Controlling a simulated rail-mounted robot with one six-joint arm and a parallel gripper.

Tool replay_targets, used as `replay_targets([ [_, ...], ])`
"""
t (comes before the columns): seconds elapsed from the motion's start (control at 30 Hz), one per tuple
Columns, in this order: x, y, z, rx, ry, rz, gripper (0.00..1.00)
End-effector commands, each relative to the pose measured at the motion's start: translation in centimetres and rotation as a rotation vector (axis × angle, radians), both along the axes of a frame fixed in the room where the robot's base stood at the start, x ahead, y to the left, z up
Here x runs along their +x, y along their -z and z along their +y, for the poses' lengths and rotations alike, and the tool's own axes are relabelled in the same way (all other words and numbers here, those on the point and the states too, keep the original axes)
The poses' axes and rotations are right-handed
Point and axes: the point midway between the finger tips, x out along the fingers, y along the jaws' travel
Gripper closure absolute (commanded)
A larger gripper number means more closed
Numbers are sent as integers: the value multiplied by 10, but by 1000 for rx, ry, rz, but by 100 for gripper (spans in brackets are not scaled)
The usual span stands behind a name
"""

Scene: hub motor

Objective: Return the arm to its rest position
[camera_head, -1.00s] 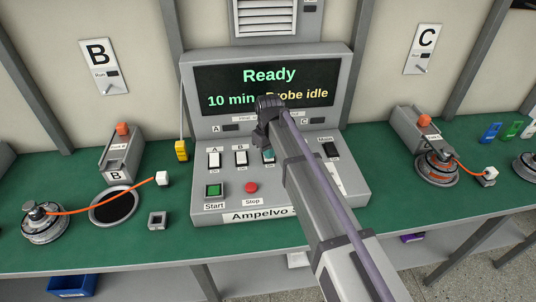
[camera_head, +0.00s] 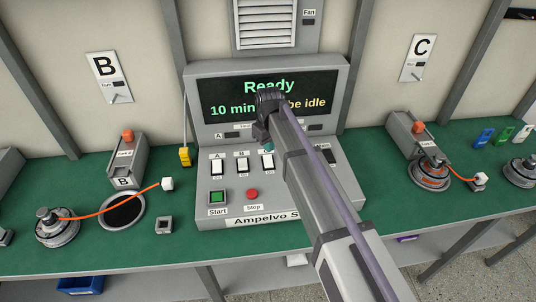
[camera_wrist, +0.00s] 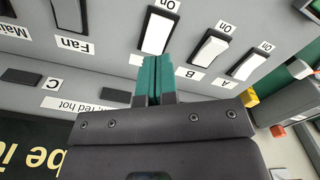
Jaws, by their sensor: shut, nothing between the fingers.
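My gripper (camera_head: 268,148) is in front of the grey console (camera_head: 212,185), just above the row of switches. In the wrist view its teal fingertips (camera_wrist: 153,78) are together and hold nothing. They point toward white rocker switch C (camera_wrist: 156,31) and appear apart from it. White switches B (camera_wrist: 208,48) and A (camera_wrist: 249,63) are beside it. My arm crosses the head view from the lower right and hides part of the screen (camera_head: 265,95) and the console's right side. The screen shows "Ready" and, partly hidden, "10 min" and "be idle".
A green bench (camera_head: 120,245) carries the console. At left are a hub motor (camera_head: 57,228) with an orange cable, a yellow part (camera_head: 185,156) and station B (camera_head: 124,160). Station C (camera_head: 408,132) with another motor (camera_head: 429,174) is at right. A blue bin (camera_head: 80,286) is below.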

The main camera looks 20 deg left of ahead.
Motion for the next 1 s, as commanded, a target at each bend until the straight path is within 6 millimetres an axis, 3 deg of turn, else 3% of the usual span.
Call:
replay_targets([
  [0.47,0,-2,0,0,39,0,100],
  [0.53,-26,-2,-17,-1,125,1,100],
  [0.57,-37,-2,-34,-1,167,1,100],
  [0.67,-67,-2,-113,-1,350,0,100],
  [0.8,-118,-2,-241,-1,641,0,100],
  [0.9,-155,-2,-313,-1,808,0,100],
  [1.0,-177,-2,-362,-1,916,0,100],
])
